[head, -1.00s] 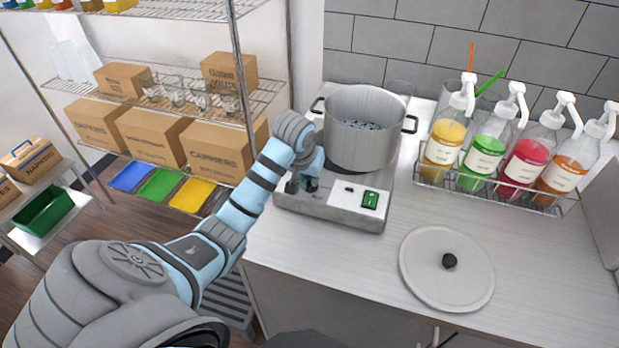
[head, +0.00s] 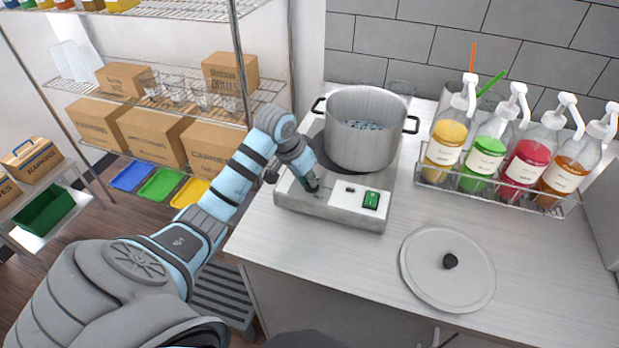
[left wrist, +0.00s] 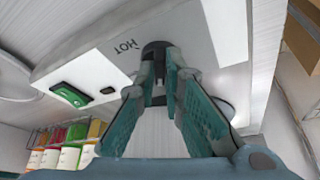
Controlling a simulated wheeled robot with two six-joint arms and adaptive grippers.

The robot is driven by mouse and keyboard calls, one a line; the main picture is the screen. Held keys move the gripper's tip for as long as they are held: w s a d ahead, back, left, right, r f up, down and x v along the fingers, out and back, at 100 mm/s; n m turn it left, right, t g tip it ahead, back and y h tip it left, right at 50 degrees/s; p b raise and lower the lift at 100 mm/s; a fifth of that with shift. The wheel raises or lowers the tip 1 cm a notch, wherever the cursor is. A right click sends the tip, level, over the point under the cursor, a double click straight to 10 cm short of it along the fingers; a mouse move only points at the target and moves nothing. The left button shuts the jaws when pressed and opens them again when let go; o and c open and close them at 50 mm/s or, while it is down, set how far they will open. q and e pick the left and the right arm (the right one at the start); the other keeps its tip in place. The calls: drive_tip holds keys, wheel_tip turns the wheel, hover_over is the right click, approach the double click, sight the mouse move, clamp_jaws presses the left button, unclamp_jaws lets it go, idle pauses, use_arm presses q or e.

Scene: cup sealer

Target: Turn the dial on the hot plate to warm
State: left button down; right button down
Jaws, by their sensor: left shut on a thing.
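The hot plate (head: 330,209) stands on the counter with a pot (head: 362,140) on it. My left gripper (head: 312,187) reaches its front panel at the left side. In the left wrist view, my left gripper (left wrist: 158,75) has its two teal fingers closed around the dark dial (left wrist: 155,47). The word HOT is printed on the panel beside the dial. The dial's pointer is hidden, so its setting cannot be read. A green switch (head: 371,200) is on the panel's right; it also shows in the left wrist view (left wrist: 70,95). My right gripper is not in view.
A round lid (head: 430,275) with a black knob lies on the counter to the right. A wire rack (head: 500,190) of syrup pump bottles stands behind it. Shelving with boxes (head: 155,135) is at the left. The counter in front of the hot plate is clear.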

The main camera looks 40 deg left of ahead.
use_arm(q)
drive_tip(key=m+h, duration=0.1)
drive_tip(key=m, duration=0.3)
drive_tip(key=shift+a+g+h, duration=0.2)
drive_tip(key=shift+g+h, duration=0.1)
drive_tip(key=shift+h, duration=0.1)
drive_tip(key=shift+w+a+m+g+h, duration=0.1)
drive_tip(key=shift+m+g+h, duration=0.2)
drive_tip(key=shift+m, duration=0.8)
drive_tip(key=shift+w+m+g+h, duration=0.1)
drive_tip(key=shift+m+g+h, duration=0.15)
drive_tip(key=shift+m, duration=0.85)
drive_tip(key=shift+s, duration=0.1)
drive_tip(key=c, duration=1.7)
unclamp_jaws()
drive_tip(key=v, duration=1.2)
drive_tip(key=shift+f, duration=0.1)
